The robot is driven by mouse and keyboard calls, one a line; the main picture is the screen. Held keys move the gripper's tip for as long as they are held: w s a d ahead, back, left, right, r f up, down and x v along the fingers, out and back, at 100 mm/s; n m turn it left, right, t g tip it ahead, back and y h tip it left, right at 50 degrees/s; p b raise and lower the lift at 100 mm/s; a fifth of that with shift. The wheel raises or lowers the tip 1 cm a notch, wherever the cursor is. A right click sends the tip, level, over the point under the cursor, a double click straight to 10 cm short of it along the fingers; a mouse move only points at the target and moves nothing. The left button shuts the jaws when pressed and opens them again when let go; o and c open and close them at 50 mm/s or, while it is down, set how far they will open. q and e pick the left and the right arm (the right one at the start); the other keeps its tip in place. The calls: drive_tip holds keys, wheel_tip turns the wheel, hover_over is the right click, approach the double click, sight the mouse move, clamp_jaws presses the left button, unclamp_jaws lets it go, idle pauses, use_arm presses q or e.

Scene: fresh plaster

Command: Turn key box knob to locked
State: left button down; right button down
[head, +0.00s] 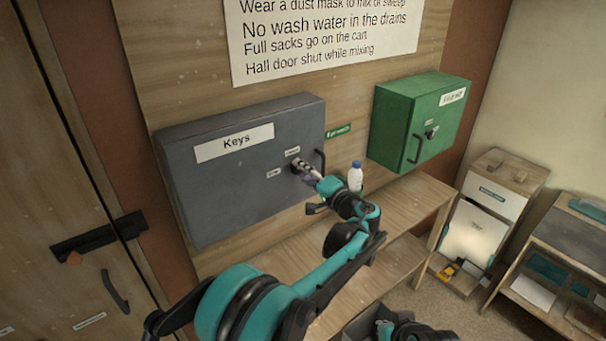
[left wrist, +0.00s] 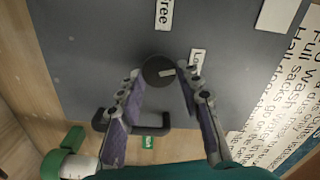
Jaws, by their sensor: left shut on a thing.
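The grey key box (head: 235,185) hangs on the wooden board, with a "Keys" label on its front. Its round dark knob (left wrist: 158,70) shows in the left wrist view, with a short white mark pointing right, roughly at the partly hidden "Lo..." label (left wrist: 197,62). The "Free" label (left wrist: 164,14) is above it there. My left gripper (head: 307,172) is at the knob in the head view, mostly covering it. In the left wrist view its fingers (left wrist: 160,92) are on either side of the knob, shut on it. Part of my right arm shows at the bottom; its fingers are unclear.
The key box has a dark handle (head: 319,160) close by the gripper. A green box (head: 400,135) hangs to the right. A white bottle (head: 355,176) stands on the wooden shelf (head: 415,200) below. A wooden door (head: 70,190) is at the left.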

use_arm(q)
drive_tip(key=shift+m, duration=1.7)
drive_tip(key=shift+b, duration=0.3)
drive_tip(key=c, duration=1.1)
unclamp_jaws()
drive_tip(key=shift+o, duration=0.2)
drive_tip(key=shift+d, duration=0.1)
